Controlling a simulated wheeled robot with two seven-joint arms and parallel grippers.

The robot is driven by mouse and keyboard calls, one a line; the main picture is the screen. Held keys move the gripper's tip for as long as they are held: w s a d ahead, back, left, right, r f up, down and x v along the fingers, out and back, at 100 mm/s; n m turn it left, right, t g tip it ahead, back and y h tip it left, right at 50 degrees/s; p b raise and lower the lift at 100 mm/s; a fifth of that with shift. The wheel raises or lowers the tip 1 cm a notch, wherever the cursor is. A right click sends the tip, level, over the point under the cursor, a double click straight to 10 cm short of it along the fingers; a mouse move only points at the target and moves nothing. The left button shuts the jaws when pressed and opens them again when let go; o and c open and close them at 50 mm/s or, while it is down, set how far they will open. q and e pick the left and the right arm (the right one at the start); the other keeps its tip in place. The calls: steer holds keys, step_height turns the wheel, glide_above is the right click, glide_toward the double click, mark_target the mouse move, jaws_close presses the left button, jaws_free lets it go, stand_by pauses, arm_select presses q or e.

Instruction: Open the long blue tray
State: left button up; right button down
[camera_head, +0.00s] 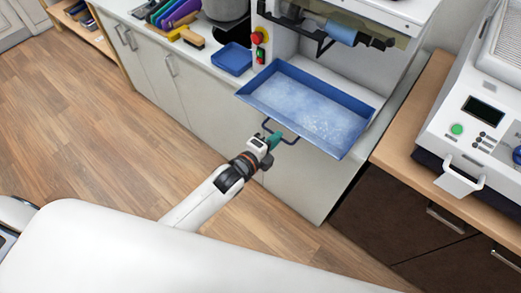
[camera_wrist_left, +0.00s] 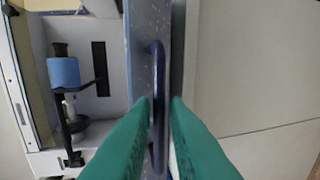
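The long blue tray (camera_head: 312,107) shows in the head view as a shallow rectangular pan with a pale, speckled floor. It stands out in front of the white machine, over the cabinet front. Its dark blue handle (camera_head: 291,139) is on the near side. My left gripper (camera_head: 272,139) is at this handle. In the left wrist view, the green fingers (camera_wrist_left: 162,100) lie on both sides of the handle (camera_wrist_left: 157,75), close together, and appear shut on it. The finger contact is partly hidden. My right gripper is not in view.
A small blue tray (camera_head: 232,60) and a brush (camera_head: 193,39) lie on the counter at the left. A white machine with a green button (camera_head: 456,129) stands on the wooden counter at the right. The wood floor (camera_head: 100,130) at left is clear.

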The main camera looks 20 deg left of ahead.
arm_select(q)
steer(key=b+v, duration=0.1)
steer(key=v, duration=0.9)
steer(key=shift+w+f, duration=0.1)
steer(key=s+a+f+n+g+y+b, duration=0.1)
steer(key=s+a+f+n+g+y, duration=0.2)
steer(key=f, duration=0.8)
steer(key=s+a+f+n+g+b, duration=0.1)
steer(key=s+a+f+n, duration=0.25)
steer(key=f, duration=0.75)
steer(key=s+a+f+n+g+y, duration=0.25)
steer(key=s+f+n, duration=0.2)
steer(key=f, duration=0.55)
steer(key=s+f+n+g, duration=0.3)
steer(key=s+f, duration=0.4)
steer(key=s, duration=0.5)
steer(key=s+f+n+g+b, duration=0.1)
steer(key=s+f+n+g, duration=0.3)
steer(key=s, duration=0.7)
step_height(320, 180, down, 5)
steer(key=shift+s+a+r+n, duration=0.2)
steer(key=shift+s+a+n, duration=0.2)
steer(key=shift+n, duration=0.6)
